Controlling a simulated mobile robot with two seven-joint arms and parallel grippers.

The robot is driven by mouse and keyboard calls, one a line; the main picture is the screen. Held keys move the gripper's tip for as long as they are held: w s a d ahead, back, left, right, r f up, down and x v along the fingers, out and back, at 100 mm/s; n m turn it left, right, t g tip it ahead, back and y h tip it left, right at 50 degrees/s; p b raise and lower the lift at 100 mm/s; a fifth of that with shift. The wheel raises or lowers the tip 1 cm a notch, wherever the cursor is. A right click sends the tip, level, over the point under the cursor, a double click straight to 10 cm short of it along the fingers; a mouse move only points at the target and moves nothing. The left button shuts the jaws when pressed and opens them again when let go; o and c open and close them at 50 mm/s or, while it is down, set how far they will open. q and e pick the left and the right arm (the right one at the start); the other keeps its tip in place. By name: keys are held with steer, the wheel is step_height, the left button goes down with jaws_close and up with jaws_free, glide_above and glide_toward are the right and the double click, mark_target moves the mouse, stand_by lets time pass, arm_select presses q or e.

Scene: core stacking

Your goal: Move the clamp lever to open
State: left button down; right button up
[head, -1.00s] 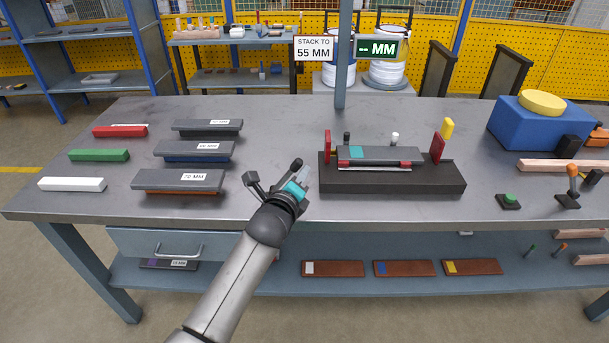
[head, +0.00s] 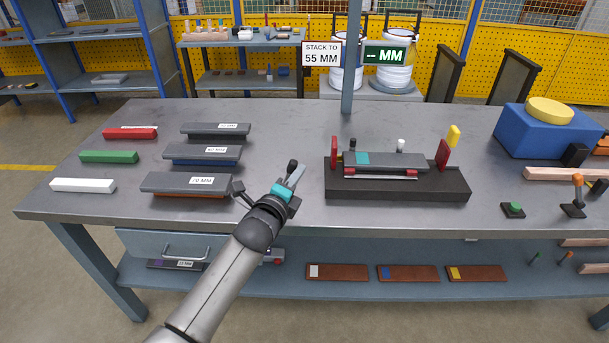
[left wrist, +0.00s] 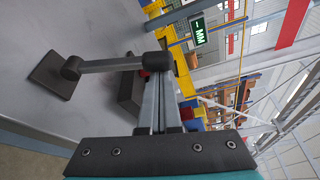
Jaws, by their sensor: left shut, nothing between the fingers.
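A lever with a black knob (head: 292,165) stands on the table left of the stacking fixture. My right gripper is not in view.
The dark fixture (head: 400,187) holds a grey plate (head: 392,159) between red uprights. Several labelled grey plates and coloured bars lie at left. At right are a green button (head: 513,208), an orange-knobbed lever (head: 577,183) and a blue box (head: 535,137). The display reads "-- MM".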

arm_select(q)
steer(key=shift+a+r+n, duration=0.3)
steer(key=shift+a+n, duration=0.5)
steer(key=shift+a, duration=0.1)
steer(key=a+n+t+b, duration=0.3)
steer(key=a+n, duration=0.4)
steer(key=shift+a+f+h, duration=0.3)
steer(key=shift+f, duration=0.05)
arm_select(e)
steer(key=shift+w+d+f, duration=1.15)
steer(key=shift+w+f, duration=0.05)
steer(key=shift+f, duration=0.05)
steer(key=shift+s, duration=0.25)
arm_select(q)
steer(key=shift+r+n, duration=0.1)
steer(key=shift+n, duration=0.2)
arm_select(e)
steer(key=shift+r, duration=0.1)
